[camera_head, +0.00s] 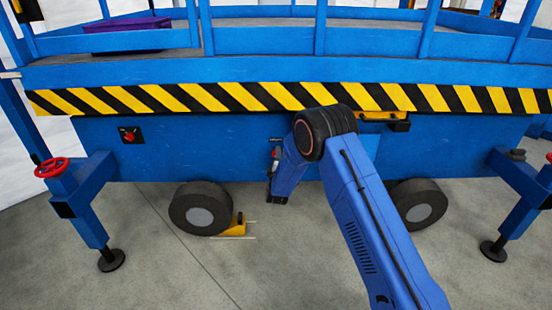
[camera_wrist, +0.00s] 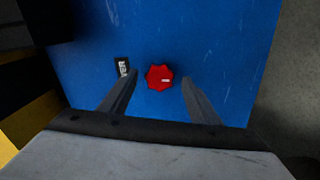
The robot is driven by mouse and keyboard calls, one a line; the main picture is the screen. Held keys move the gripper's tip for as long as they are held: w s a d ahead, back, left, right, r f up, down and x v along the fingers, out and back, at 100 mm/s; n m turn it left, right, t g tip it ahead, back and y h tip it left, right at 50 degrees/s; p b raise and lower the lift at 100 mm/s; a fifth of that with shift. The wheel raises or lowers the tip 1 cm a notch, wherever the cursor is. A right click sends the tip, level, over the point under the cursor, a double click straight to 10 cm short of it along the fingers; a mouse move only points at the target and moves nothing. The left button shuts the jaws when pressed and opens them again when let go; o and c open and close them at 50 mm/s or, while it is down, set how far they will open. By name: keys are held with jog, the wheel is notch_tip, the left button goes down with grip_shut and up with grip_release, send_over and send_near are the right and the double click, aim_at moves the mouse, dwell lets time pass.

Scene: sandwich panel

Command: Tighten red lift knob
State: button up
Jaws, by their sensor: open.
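The red lobed knob (camera_wrist: 158,77) sits on the blue panel (camera_wrist: 200,35) in the wrist view, with a small black-and-white label (camera_wrist: 123,67) to its left. A white mark shows on the knob's face. My gripper (camera_wrist: 160,78) is open, with one finger to each side of the knob and gaps visible on both sides. I cannot tell how far the fingertips are from the panel. In the head view a small red part (camera_head: 277,153) shows beside my wrist, mostly hidden, and my gripper's fingers are not clearly visible there.
The blue lift carries a striped yellow-black edge (camera_head: 200,97). A red switch on a black plate (camera_head: 129,136) is at left. A red handwheel (camera_head: 52,167) tops the left outrigger. Wheels (camera_head: 201,208) and a yellow chock (camera_head: 236,226) stand below. The near floor is clear.

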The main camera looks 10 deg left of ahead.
jog(key=shift+w, duration=0.35)
jog(key=shift+c, duration=0.4)
jog(key=c, duration=1)
jog(key=shift+o, duration=0.3)
